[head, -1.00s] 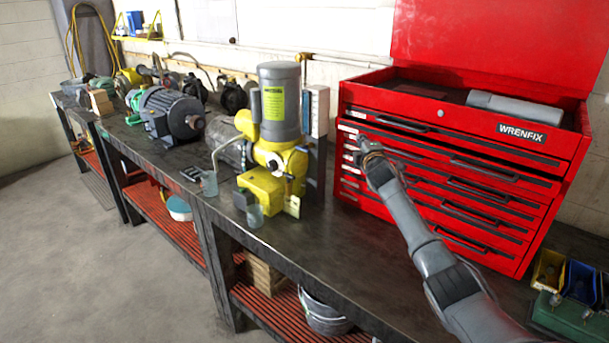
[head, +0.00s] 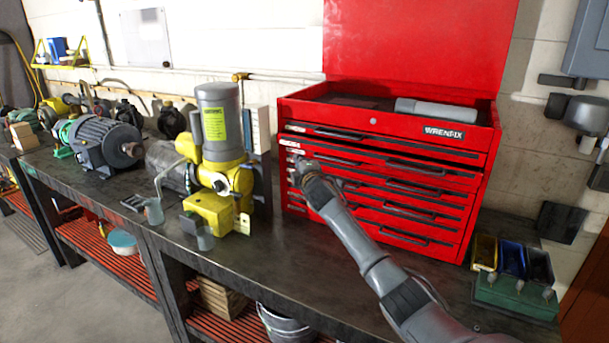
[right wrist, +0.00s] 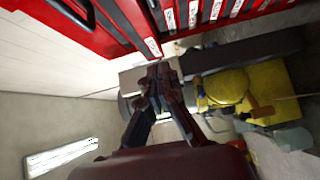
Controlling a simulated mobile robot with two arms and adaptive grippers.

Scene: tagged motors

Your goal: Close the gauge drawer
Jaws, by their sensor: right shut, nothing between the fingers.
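The red tool chest (head: 400,128) stands on the bench with its lid up. Its front holds several drawers with dark handles and small pale labels at the left ends. Which label marks the gauge drawer is too small to read. An upper drawer (head: 460,172) seems to stand slightly proud of the front, but I cannot tell how far. My right gripper (head: 298,163) is shut and empty at the left end of the drawer fronts; contact is unclear. In the right wrist view its fingers (right wrist: 153,78) point below the labelled drawer fronts (right wrist: 140,25). My left gripper is not in view.
A yellow and grey motor (head: 216,130) stands just left of the chest, with small cups in front. A grey motor (head: 100,143) is further left. Small bins on a green box (head: 510,295) sit at the right. The bench top before the chest is clear.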

